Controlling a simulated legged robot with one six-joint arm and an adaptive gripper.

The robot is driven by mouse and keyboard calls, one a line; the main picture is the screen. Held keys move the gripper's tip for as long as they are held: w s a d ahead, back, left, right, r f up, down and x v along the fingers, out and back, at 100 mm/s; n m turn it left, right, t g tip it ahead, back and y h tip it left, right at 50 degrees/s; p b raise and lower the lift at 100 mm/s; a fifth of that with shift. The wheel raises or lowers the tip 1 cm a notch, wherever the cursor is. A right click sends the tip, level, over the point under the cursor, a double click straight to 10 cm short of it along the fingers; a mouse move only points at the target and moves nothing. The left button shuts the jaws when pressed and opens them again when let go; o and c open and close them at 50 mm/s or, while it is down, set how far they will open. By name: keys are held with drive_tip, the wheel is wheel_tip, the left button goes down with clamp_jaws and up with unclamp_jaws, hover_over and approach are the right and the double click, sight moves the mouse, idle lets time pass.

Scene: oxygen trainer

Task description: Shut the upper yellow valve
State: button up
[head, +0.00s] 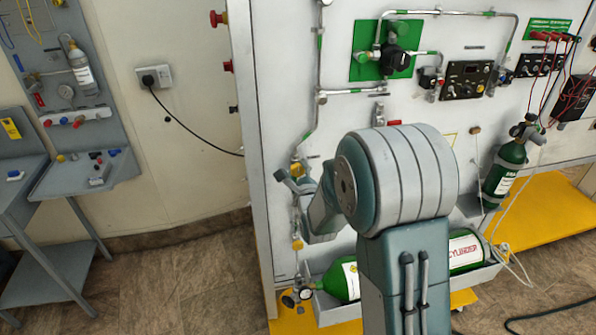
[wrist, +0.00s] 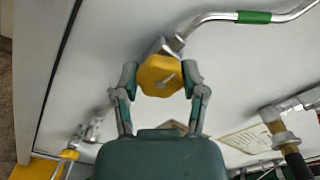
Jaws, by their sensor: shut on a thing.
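The upper yellow valve (wrist: 158,75) is a lobed yellow knob on a metal pipe, at the upper middle of the wrist view. My gripper (wrist: 160,80) has one finger on each side of the knob and is shut on it. In the head view my gripper (head: 297,186) is at the left edge of the white panel. The yellow valve (head: 297,168) shows only in part there, close to the fingers. Another yellow part (head: 297,244) sits lower on the same pipe line.
The white panel (head: 275,60) carries metal pipes, a green plate (head: 382,50) and gauges. A green cylinder (head: 465,252) lies in a grey tray below my arm. Another green cylinder (head: 505,172) stands at right.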

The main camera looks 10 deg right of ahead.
drive_tip(key=shift+s+f, duration=0.1)
drive_tip(key=shift+f, duration=0.25)
drive_tip(key=o, duration=1.1)
drive_tip(key=shift+a, duration=0.1)
drive_tip(key=shift+o, duration=0.2)
drive_tip(key=shift+r, duration=0.2)
drive_tip(key=shift+s, duration=0.1)
drive_tip(key=s, duration=0.7)
